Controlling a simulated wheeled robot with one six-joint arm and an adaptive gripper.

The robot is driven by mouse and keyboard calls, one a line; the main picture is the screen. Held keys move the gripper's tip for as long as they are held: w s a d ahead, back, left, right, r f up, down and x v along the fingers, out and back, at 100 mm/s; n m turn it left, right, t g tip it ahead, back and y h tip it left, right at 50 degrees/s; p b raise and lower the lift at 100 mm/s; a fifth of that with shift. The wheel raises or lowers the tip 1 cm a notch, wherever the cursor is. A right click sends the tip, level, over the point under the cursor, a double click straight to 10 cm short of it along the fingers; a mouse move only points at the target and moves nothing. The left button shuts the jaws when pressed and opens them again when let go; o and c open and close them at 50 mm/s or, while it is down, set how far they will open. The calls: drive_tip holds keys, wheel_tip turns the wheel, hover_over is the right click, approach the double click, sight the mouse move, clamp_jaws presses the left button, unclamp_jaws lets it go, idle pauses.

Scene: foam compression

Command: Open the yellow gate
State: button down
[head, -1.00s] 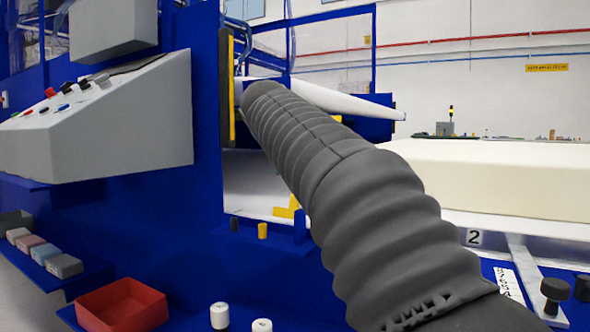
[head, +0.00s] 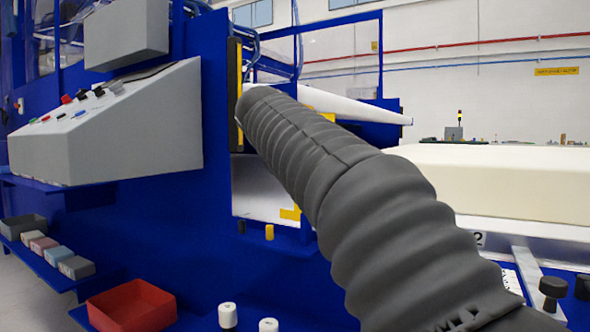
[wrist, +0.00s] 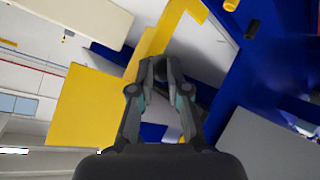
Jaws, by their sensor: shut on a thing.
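The yellow gate (wrist: 88,108) shows in the wrist view as a broad flat panel left of my gripper, with a yellow bar running up to the top. My gripper (wrist: 160,68) has its fingers closed together at the gate's inner edge, on a part mostly hidden between the fingertips. In the head view, a piece of yellow (head: 318,98) shows just above my grey-sleeved arm. Another yellow piece (head: 290,213) shows below it. The arm hides my gripper and most of the gate there.
A grey control console (head: 120,130) with buttons stands left on the blue machine frame. A cream foam block (head: 500,180) lies on the bed at right. A red tray (head: 130,305) and white knobs (head: 228,315) are at the front. A white roller (head: 355,108) lies behind my arm.

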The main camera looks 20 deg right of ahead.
drive_tip(key=shift+w+a+f, duration=0.15)
drive_tip(key=shift+w+f, duration=0.05)
drive_tip(key=shift+f, duration=0.3)
drive_tip(key=shift+w+a+f, duration=0.1)
drive_tip(key=shift+w+f, duration=0.1)
drive_tip(key=shift+f, duration=0.3)
drive_tip(key=c, duration=1.2)
unclamp_jaws()
drive_tip(key=shift+w+a+f, duration=0.1)
drive_tip(key=shift+a, duration=0.1)
drive_tip(key=shift+c, duration=0.2)
drive_tip(key=o, duration=0.4)
drive_tip(key=shift+w+f, duration=0.35)
drive_tip(key=shift+w, duration=0.1)
drive_tip(key=shift+c, duration=0.2)
drive_tip(key=shift+d, duration=0.15)
drive_tip(key=shift+s+d+r, duration=0.1)
drive_tip(key=shift+s+r, duration=0.1)
drive_tip(key=shift+r, duration=0.2)
drive_tip(key=shift+s+r, duration=0.1)
drive_tip(key=shift+r, duration=0.05)
drive_tip(key=v, duration=1.2)
drive_tip(key=shift+d, duration=0.15)
